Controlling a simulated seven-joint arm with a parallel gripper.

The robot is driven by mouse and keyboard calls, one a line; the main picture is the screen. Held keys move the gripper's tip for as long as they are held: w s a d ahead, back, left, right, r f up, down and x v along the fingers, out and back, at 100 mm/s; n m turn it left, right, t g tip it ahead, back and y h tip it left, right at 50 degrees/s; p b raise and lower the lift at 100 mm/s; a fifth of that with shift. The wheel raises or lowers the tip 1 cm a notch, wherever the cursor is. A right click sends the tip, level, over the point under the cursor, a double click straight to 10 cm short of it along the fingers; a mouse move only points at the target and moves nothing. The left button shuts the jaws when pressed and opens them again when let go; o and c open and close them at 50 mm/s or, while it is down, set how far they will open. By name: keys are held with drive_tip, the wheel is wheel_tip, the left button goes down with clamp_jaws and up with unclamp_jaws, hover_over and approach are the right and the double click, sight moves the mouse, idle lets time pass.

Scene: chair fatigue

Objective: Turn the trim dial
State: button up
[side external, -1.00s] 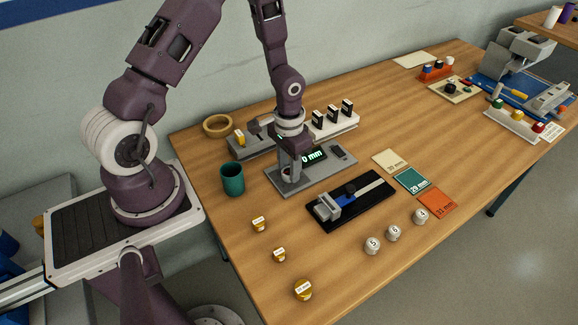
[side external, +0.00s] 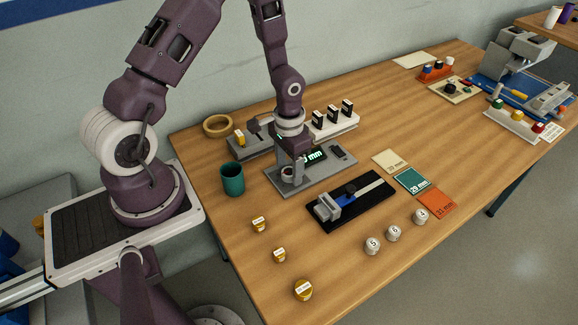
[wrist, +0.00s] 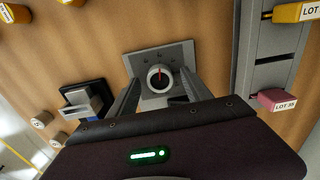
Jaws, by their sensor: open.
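The trim dial (wrist: 160,78) is a round knob with a pale rim, dark face and red mark, on a grey plate (wrist: 180,53). In the side view the dial (side external: 287,173) is partly hidden by my gripper (side external: 293,174), which points down over the plate. In the wrist view my open fingers stand on either side of the dial, with visible gaps; whether they reach down to its height is unclear. A lit display (side external: 315,155) on the plate shows a reading in mm, its first part hidden behind my gripper.
A black slide fixture (side external: 372,205) lies in front of the plate, and a green cup (side external: 232,179) stands to its left. A rack with black blocks (side external: 333,123) is behind. Labelled cards (side external: 411,181), white numbered pieces (side external: 393,233) and brass pieces (side external: 303,290) lie nearer the front.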

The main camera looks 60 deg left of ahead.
sight(289, 171)
wheel_tip(289, 171, up, 7)
drive_tip(key=shift+r, duration=0.1)
idle(0.3)
wheel_tip(289, 171, up, 10)
drive_tip(key=s+d+t+y, duration=0.1)
drive_tip(key=s+d+r+t, duration=0.2)
drive_tip(key=s+d+r, duration=0.2)
drive_tip(key=s+r, duration=0.3)
drive_tip(key=s+d+r+t+h, duration=0.1)
drive_tip(key=s+d+r+t, duration=0.1)
drive_tip(key=s+r, duration=0.4)
drive_tip(key=s+d, duration=0.1)
drive_tip(key=s, duration=0.2)
drive_tip(key=shift+d+r+t, duration=0.3)
drive_tip(key=shift+d+r, duration=0.1)
